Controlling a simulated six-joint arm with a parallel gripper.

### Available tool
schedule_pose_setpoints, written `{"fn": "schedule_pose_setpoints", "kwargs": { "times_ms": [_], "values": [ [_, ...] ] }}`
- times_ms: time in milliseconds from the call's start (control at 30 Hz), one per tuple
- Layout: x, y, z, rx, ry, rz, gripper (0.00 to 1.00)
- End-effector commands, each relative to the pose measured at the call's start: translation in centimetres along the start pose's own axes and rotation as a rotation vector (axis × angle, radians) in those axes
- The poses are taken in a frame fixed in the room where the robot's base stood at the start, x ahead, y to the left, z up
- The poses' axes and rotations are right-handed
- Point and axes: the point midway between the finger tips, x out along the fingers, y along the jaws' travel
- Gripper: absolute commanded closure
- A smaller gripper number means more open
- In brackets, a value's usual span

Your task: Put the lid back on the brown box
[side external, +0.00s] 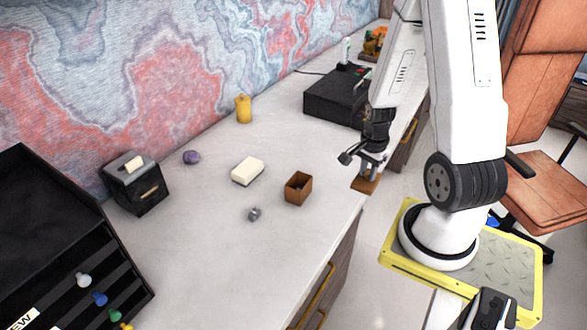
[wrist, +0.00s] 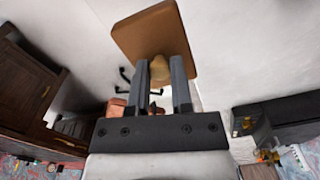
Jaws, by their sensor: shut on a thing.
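The brown box (side external: 298,189) stands open on the desk, with its dark inside showing in the side external view. My gripper (side external: 370,168) is to the right of the box, near the desk's edge. It is shut on the knob of the brown lid (side external: 365,185). In the wrist view the lid (wrist: 150,35) is a flat brown square beyond the fingertips, and its pale round knob (wrist: 159,72) sits between the fingers of my gripper (wrist: 162,75). The lid is apart from the box. I cannot tell how high it is above the desk.
A cream block (side external: 247,171) and a small grey piece (side external: 254,214) lie close to the box. A yellow candle (side external: 243,109), a purple lump (side external: 191,157) and a small black box (side external: 137,183) stand further left. A black case (side external: 337,97) is behind. The desk in front of the box is clear.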

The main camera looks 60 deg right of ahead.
Motion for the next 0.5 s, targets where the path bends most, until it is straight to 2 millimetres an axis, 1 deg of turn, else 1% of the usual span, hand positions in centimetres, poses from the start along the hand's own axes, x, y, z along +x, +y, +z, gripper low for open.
{"fn": "schedule_pose_setpoints", "kwargs": {
  "times_ms": [300, 433, 500],
  "values": [
    [0.0, -0.3, 0.0, -0.007, 0.000, 0.000, 1.00],
    [0.1, -1.2, 0.2, -0.038, 0.000, 0.001, 1.00],
    [0.1, -2.2, 0.3, -0.066, 0.001, -0.001, 1.00]
  ]
}}
